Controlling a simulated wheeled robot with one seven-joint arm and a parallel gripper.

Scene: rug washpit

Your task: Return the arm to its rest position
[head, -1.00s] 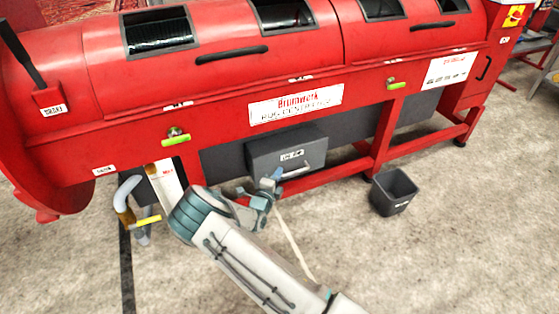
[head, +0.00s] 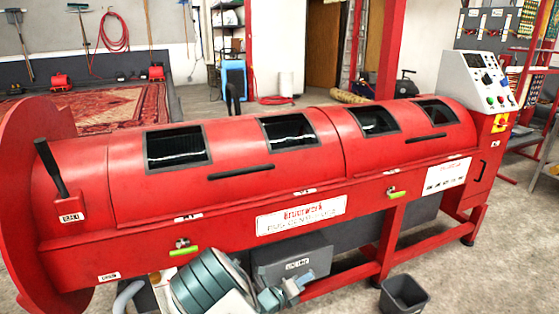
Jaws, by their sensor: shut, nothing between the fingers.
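My arm shows at the bottom of the head view, with its teal-banded joint in front of the red machine's lower left part. My gripper (head: 297,286) is small and partly cut off by the lower frame edge. It is shut with nothing in it, in front of the grey drawer box (head: 290,266) under the machine. Most of my arm is below the picture.
The long red rug centrifuge (head: 290,182) fills the middle. A dark bin (head: 404,295) stands on the floor at lower right. A control panel (head: 483,85) is at the machine's right end. A patterned rug (head: 105,120) lies behind at left.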

